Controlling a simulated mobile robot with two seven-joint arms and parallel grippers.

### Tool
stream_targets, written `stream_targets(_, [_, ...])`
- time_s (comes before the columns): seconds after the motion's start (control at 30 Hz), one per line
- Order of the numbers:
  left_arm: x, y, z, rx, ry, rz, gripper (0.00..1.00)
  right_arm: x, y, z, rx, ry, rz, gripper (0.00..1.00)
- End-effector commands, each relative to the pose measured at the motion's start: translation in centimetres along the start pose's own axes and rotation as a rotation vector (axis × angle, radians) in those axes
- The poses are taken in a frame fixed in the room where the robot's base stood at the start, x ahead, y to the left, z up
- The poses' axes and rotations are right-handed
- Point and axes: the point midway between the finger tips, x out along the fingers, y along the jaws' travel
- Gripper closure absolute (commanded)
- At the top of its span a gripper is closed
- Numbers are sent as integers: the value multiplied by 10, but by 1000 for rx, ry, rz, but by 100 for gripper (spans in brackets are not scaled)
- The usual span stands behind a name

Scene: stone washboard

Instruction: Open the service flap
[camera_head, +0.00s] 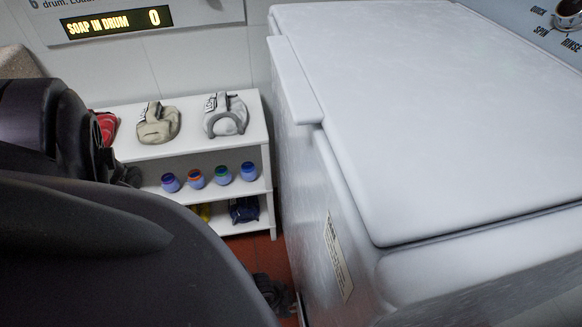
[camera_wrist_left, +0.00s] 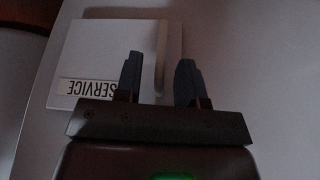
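The service flap (camera_wrist_left: 92,55) is a pale square panel in the left wrist view, with an upside-down SERVICE label (camera_wrist_left: 86,88). It appears closed, lying against the pale surface around it. A slim upright handle (camera_wrist_left: 162,45) runs near its right edge. My left gripper (camera_wrist_left: 160,58) is open, and in this view the handle lies between its two fingers. I cannot tell whether they touch it. In the head view a dark part of my left gripper (camera_head: 276,296) shows low beside the white machine; the flap is hidden there. My right gripper is not in view.
The white machine (camera_head: 440,110) with a large lid fills the right; a paper label (camera_head: 338,257) is on its side. A white shelf (camera_head: 190,148) with bags and several small jars stands behind. A display panel (camera_head: 113,22) hangs on the wall. Red floor shows between shelf and machine.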

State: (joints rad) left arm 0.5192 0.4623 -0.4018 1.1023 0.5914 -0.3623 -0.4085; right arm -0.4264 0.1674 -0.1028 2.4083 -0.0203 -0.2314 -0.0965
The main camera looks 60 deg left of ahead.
Motion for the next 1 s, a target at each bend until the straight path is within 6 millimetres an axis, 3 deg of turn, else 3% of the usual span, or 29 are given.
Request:
stream_targets(0.13, [12,1,2,0,-2,2,64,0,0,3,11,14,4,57])
stream_targets(0.47, [14,-1,-1,0,1,-1,64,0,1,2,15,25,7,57])
stream_targets(0.73, [14,0,-1,0,1,-1,100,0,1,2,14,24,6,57])
stream_targets(1.0, [14,0,-1,1,1,0,100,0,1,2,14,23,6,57])
